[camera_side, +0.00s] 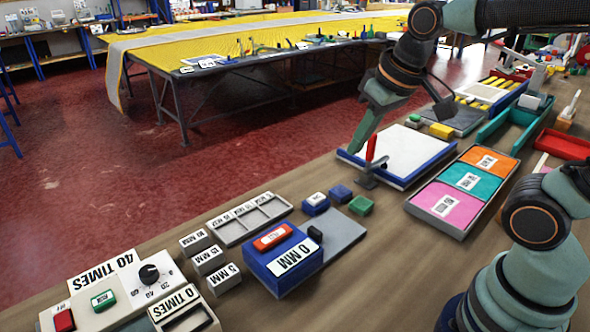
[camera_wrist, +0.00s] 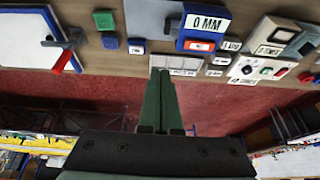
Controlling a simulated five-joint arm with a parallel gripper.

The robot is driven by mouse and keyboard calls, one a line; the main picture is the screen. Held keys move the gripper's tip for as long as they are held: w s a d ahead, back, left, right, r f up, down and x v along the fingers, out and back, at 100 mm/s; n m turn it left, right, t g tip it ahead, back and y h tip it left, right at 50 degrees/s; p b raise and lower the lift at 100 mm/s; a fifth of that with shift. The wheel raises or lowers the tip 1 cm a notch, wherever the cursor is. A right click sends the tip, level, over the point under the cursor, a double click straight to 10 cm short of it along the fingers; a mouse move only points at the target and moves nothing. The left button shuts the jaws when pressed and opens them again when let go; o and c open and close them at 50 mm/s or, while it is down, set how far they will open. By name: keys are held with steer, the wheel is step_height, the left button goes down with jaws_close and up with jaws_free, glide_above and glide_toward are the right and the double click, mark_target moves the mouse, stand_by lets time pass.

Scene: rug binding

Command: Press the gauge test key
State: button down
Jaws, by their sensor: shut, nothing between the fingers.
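The gauge (camera_side: 270,268) is a blue box with a white "0 MM" display and a grey plate on its right. A red key (camera_side: 272,237) with a small white label, too small to read, sits on its top. In the wrist view the gauge (camera_wrist: 183,42) is at the top, right of centre, with the red key (camera_wrist: 199,46) at its lower edge. My gripper (camera_side: 353,150) is above and right of the gauge in the side view, over the white board, apart from the key. In the wrist view my gripper (camera_wrist: 160,73) has its green fingers together, with nothing between them.
A blue-edged white board (camera_side: 402,150) carries a red-handled clamp (camera_side: 371,150). Small blue and green blocks (camera_side: 361,205) lie between it and the gauge. A grey slotted tray (camera_side: 250,220), "MM" blocks (camera_side: 208,260) and a dial control box (camera_side: 125,300) stand left of the gauge.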

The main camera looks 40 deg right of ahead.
steer(key=w+a+g, duration=0.2)
steer(key=w+a, duration=0.4)
steer(key=g, duration=0.2)
glide_above(275, 237)
steer(key=shift+w+f, duration=0.2)
steer(key=shift+f, duration=2.1)
steer(key=shift+f, duration=0.1)
step_height(275, 237, down, 14)
steer(key=shift+r, duration=0.1)
steer(key=shift+s+f, duration=0.15)
steer(key=shift+f, duration=0.95)
steer(key=shift+r, duration=0.1)
step_height(275, 237, up, 15)
steer(key=shift+w, duration=0.35)
